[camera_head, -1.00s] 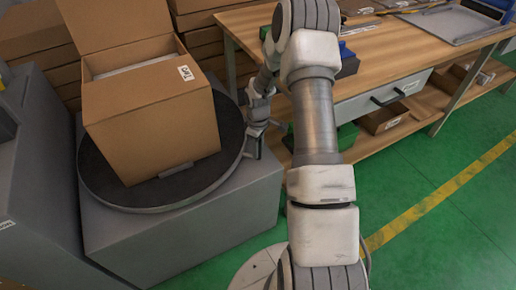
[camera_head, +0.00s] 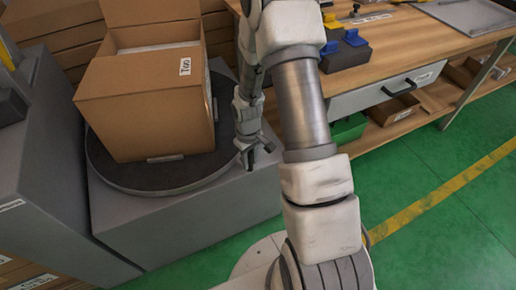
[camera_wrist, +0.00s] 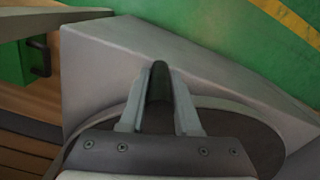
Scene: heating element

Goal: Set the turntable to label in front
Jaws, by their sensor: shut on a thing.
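The turntable (camera_head: 205,177) is a round dark disc with a grey rim on a grey pedestal. An open cardboard box (camera_head: 145,125) sits on it, its broad side facing the head camera. My gripper (camera_head: 257,160) is at the turntable's right edge, pointing down. In the wrist view my gripper (camera_wrist: 158,90) is shut on a dark rounded handle (camera_wrist: 159,78) between its fingers, beside the turntable disc (camera_wrist: 235,135). The handle's lower part is hidden.
A wooden workbench (camera_head: 415,35) with a drawer stands at the right, with blue and yellow items on it. A grey cabinet (camera_head: 45,150) is close on the left. Cardboard boxes are stacked behind. Green floor (camera_head: 440,190) is open at the lower right.

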